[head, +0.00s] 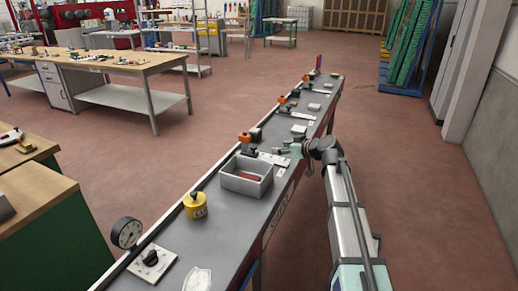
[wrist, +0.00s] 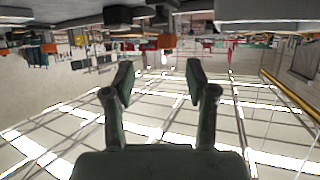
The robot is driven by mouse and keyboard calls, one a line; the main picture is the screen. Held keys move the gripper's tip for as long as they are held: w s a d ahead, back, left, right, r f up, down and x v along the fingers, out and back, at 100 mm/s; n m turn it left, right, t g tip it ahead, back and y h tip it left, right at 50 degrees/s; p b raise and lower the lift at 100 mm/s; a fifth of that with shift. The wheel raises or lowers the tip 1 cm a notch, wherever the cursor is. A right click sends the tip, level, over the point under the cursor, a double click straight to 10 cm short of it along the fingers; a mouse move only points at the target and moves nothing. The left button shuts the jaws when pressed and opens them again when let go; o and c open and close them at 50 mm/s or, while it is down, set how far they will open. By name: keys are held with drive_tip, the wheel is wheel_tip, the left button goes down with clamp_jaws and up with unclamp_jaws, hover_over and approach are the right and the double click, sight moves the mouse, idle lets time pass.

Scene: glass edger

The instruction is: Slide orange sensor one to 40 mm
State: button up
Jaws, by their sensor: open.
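Several small orange sensors stand along the grey machine bed (head: 226,222) in the head view. The nearest orange sensor (head: 245,137) is beside a dark block, behind the grey bin; others are farther back, at a middle orange sensor (head: 282,99) and a far orange sensor (head: 305,78). No number or millimetre scale is readable, so I cannot tell which is sensor one. My gripper (head: 291,150) is over the right edge of the bed, to the right of the nearest sensor. In the wrist view its two fingers (wrist: 159,82) are apart with nothing between them.
A grey bin (head: 246,178) with a red item inside, a yellow round-topped device (head: 195,206), a dial gauge (head: 127,232) and a black knob on a plate (head: 152,261) are on the nearer bed. A wooden workbench (head: 120,62) stands left. The floor right of the bed is open.

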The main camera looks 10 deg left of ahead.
sight(255, 147)
drive_tip(key=p+x, duration=0.3)
drive_tip(key=x, duration=1.3)
drive_tip(key=shift+w+a+f, duration=0.1)
drive_tip(key=shift+a+f, duration=0.05)
drive_tip(key=shift+a, duration=0.05)
